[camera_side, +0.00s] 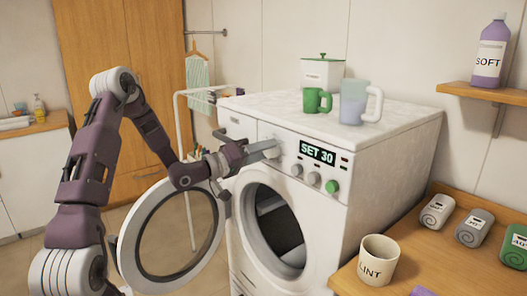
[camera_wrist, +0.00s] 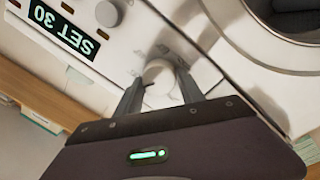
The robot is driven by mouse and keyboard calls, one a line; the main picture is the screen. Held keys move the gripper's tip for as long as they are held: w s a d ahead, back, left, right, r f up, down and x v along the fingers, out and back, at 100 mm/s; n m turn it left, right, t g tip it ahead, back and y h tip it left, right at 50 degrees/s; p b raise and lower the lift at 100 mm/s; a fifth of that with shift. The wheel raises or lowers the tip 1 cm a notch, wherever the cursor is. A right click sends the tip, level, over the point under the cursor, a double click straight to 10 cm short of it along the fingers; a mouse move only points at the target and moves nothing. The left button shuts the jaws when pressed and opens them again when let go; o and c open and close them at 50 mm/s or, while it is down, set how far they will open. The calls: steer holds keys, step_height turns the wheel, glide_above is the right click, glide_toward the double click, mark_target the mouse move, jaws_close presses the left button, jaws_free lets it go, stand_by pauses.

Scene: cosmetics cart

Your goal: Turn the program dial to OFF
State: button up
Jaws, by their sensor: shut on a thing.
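The program dial (camera_wrist: 158,71) is a round white knob on the washing machine's front panel. In the wrist view it sits between the two fingers of my gripper (camera_wrist: 160,88), which is shut on it. In the side view my gripper (camera_side: 268,150) reaches the panel from the left, and its fingers mostly hide the dial. The display (camera_side: 317,152) right of the dial reads "SET 30"; it shows upside down in the wrist view (camera_wrist: 62,28). I cannot read any marks around the dial or its pointer.
Small knobs (camera_side: 313,179) and a green button (camera_side: 332,187) sit right of the dial. The washer door (camera_side: 128,240) stands open on the left, below my arm. A green mug (camera_side: 312,101) and a jug (camera_side: 353,103) stand on top. A LINT cup (camera_side: 378,262) is on the right counter.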

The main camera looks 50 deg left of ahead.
steer(key=n, duration=0.5)
steer(key=shift+f, duration=0.1)
steer(key=shift+n+y, duration=0.3)
steer(key=shift+n, duration=0.1)
steer(key=o, duration=1.4)
steer(key=shift+c, duration=0.2)
steer(key=shift+s, duration=0.1)
steer(key=s, duration=0.7)
steer(key=shift+f, duration=0.25)
